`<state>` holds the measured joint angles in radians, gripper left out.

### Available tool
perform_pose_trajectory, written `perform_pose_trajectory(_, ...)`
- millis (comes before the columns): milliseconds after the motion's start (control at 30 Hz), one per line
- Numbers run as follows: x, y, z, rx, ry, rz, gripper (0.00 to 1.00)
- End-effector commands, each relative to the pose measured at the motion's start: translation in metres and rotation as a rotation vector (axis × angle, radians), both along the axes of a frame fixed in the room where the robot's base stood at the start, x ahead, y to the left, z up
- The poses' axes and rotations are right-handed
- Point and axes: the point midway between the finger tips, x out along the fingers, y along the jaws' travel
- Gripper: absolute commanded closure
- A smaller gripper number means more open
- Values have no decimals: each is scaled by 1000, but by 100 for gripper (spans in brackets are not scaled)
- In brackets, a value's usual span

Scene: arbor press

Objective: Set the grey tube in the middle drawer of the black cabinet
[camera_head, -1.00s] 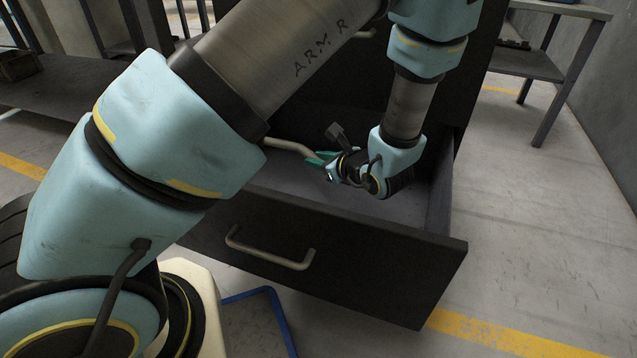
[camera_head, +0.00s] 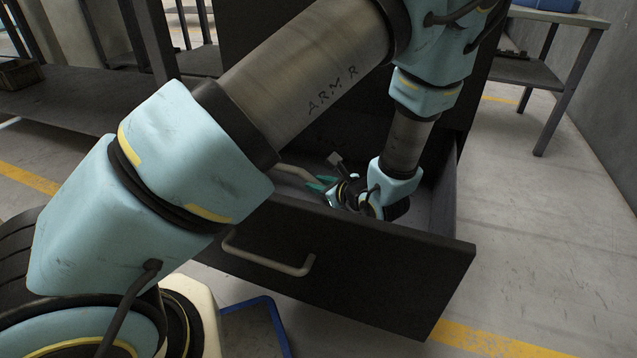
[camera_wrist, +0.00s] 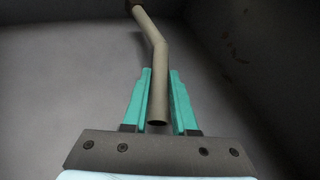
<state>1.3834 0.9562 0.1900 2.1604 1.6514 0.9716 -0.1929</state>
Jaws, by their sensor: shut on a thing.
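The grey tube (camera_head: 293,171) shows in the head view inside the open drawer of the black cabinet. In the wrist view the tube (camera_wrist: 159,72) is bent, with an open end near me and a dark far end. My gripper (camera_head: 322,184) is down inside the drawer (camera_head: 372,262), and its green fingers are shut on the tube. The fingers (camera_wrist: 158,98) stand on either side of the tube near its open end. The black cabinet (camera_head: 270,50) rises behind my arm. My arm hides part of the drawer and the tube's far end in the head view.
The drawer's handle (camera_head: 268,258) is on its front. A side table (camera_head: 530,68) stands at the right by the wall, and a dark shelf bench (camera_head: 70,95) at the left. A blue frame-like thing (camera_head: 262,312) lies on the floor. The floor right of the drawer is clear.

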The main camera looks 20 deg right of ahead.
Motion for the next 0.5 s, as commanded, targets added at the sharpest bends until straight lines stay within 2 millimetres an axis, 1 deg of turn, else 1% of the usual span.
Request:
perform_pose_trajectory(67,0,0,-3,0,-1,0,100)
perform_pose_trajectory(167,0,0,-2,0,-1,0,100)
perform_pose_trajectory(200,0,0,-3,0,0,0,71)
perform_pose_trajectory(433,0,0,-2,0,0,0,45)
perform_pose_trajectory(500,0,0,-2,0,0,0,44)
